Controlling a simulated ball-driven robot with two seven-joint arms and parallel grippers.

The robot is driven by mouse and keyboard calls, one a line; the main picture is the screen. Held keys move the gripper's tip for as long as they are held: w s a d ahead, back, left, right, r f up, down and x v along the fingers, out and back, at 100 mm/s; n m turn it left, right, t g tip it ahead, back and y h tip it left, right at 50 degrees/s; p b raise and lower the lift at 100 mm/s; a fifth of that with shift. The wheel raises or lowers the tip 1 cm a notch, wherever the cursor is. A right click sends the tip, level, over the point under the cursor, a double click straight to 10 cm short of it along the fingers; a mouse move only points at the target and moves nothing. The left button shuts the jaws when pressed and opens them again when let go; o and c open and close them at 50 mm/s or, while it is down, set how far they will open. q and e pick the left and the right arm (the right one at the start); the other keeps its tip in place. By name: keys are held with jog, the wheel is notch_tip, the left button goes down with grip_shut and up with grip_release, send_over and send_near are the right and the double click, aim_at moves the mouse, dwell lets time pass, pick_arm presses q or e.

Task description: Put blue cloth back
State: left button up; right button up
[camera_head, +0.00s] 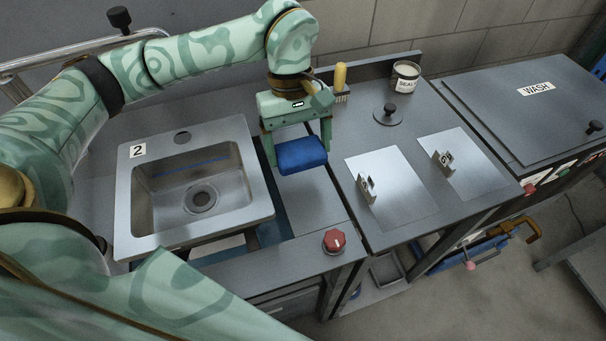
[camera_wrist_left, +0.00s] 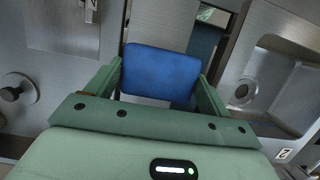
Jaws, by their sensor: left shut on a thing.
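The blue cloth (camera_head: 301,156) is a small blue padded block. My left gripper (camera_head: 297,140) is shut on it and holds it above the counter, just right of the sink. In the left wrist view the cloth (camera_wrist_left: 160,74) sits between the two green fingers of the gripper (camera_wrist_left: 160,85). The metal sink (camera_head: 186,236), marked 2, is left of the gripper, with a drain and a blue line on its back wall. My right gripper is not in view.
Two metal plates with upright labelled brackets (camera_head: 368,189) (camera_head: 444,161) lie right of the gripper. A yellow-handled brush (camera_head: 340,78), a round lid with a knob (camera_head: 388,116) and a labelled jar (camera_head: 405,77) stand behind. A red knob (camera_head: 334,240) is at the front edge. A WASH lid (camera_head: 505,105) is far right.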

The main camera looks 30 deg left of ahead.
aim_at(301, 182)
pick_arm(q)
notch_tip(301, 182, down, 7)
jog(key=shift+r+b, duration=0.15)
jog(key=shift+b, duration=0.5)
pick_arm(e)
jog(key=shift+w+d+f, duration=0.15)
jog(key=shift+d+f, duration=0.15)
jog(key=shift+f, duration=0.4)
pick_arm(q)
jog(key=o, duration=0.8)
jog(key=p+v, duration=0.2)
jog(key=v, duration=0.9)
jog(key=shift+r+p, duration=0.3)
jog(key=shift+p, duration=0.1)
jog(key=shift+r, duration=0.3)
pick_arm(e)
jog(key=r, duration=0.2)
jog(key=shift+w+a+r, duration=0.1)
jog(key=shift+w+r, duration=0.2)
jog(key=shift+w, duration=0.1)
